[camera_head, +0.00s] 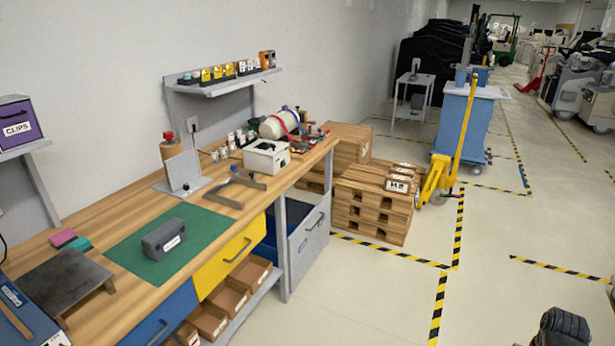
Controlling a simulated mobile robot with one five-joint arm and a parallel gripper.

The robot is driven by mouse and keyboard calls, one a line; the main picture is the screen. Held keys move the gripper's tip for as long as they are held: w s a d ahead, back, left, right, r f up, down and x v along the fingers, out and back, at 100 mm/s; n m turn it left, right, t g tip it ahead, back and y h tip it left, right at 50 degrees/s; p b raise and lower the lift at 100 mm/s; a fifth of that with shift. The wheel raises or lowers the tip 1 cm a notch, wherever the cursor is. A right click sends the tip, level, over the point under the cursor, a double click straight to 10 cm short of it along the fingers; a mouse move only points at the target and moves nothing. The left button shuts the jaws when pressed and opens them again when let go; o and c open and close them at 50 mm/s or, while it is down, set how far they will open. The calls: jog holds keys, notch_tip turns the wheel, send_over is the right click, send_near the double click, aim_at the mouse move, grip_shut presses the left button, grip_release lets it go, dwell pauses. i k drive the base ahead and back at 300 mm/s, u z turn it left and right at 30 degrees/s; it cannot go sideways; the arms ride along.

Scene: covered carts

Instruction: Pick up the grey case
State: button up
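The grey case (158,246) is a small dark grey box with a white label on its front side. It lies on a green mat (200,226) on the wooden workbench at the left. Nothing is on top of it, and bare mat surrounds it. A dark ribbed part, which seems to belong to my arm, shows at the bottom right edge, far from the case. No gripper fingers can be made out there, so I cannot see whether my gripper is open or shut.
On the workbench (122,200), a dark metal plate (62,283) and pink and teal blocks lie left of the mat. A grey upright bracket (183,172) and a clamp stand behind it. Yellow and blue drawers are below.

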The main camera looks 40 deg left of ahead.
aim_at(160, 241)
jog(key=z, duration=0.05)
jog(key=i, duration=1.5)
jog(key=u, duration=4.4)
jog(key=i, duration=0.95)
jog(key=u, duration=0.05)
